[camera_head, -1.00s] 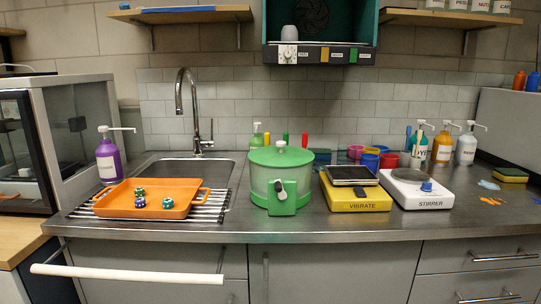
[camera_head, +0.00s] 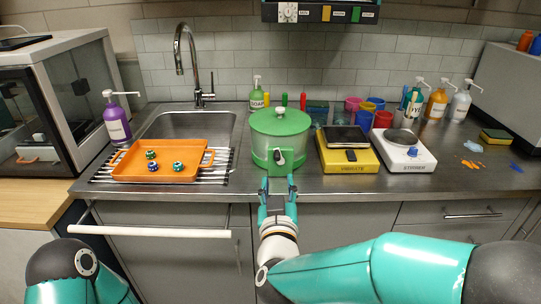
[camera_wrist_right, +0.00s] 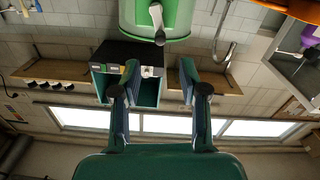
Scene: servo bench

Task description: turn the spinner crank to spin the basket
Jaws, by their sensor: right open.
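The green salad spinner (camera_head: 262,137), with a clear bowl and a green lid, stands upright near the counter's front edge. Its crank (camera_head: 279,155), with a pale knob and dark end, is on the front housing. In the right wrist view, which is upside down, the spinner (camera_wrist_right: 132,18) is at the top edge and the crank (camera_wrist_right: 157,22) hangs from it. My right gripper (camera_head: 277,189) is open and empty, in front of and below the crank, apart from it. Its fingers (camera_wrist_right: 150,78) also show spread in the wrist view. My left gripper is out of view; only part of that arm shows.
An orange tray (camera_head: 127,170) with several dice lies on the rack to the left. The yellow vibrate unit (camera_head: 343,165) stands close on the spinner's right, with the white stirrer (camera_head: 418,162) beyond. A white bar handle (camera_head: 150,231) projects from the front at left.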

